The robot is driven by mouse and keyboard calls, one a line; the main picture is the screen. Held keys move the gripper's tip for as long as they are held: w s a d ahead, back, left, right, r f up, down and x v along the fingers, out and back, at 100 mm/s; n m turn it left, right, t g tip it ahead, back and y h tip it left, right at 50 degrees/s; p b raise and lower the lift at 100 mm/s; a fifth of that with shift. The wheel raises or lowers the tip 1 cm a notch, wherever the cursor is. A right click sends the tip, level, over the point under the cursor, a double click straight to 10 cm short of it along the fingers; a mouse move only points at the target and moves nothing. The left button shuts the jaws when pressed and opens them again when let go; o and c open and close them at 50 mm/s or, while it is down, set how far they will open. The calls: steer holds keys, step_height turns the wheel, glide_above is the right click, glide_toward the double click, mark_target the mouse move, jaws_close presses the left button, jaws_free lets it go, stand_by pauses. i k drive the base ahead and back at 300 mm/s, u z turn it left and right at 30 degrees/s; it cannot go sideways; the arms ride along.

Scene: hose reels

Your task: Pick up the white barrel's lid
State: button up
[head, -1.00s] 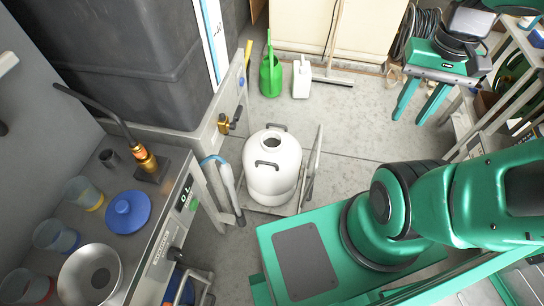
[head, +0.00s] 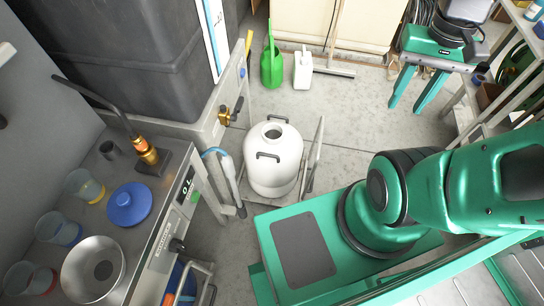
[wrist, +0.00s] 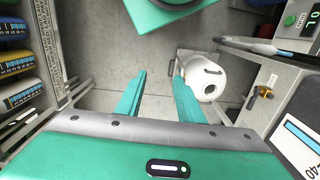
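The lid is not visible in the wrist view. My gripper (head: 406,108) is at the upper right, away from both. Its two green fingers are spread and empty, also in the wrist view (wrist: 159,80).
A green watering can (head: 271,68) and a white jug (head: 303,70) stand behind the barrel. Shelving is at the right.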

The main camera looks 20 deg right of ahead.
mark_target(131, 203)
steer(key=u, duration=0.3)
steer(key=k, duration=0.5)
steer(key=u, duration=0.6)
steer(key=i, duration=0.5)
steer(key=z, duration=0.05)
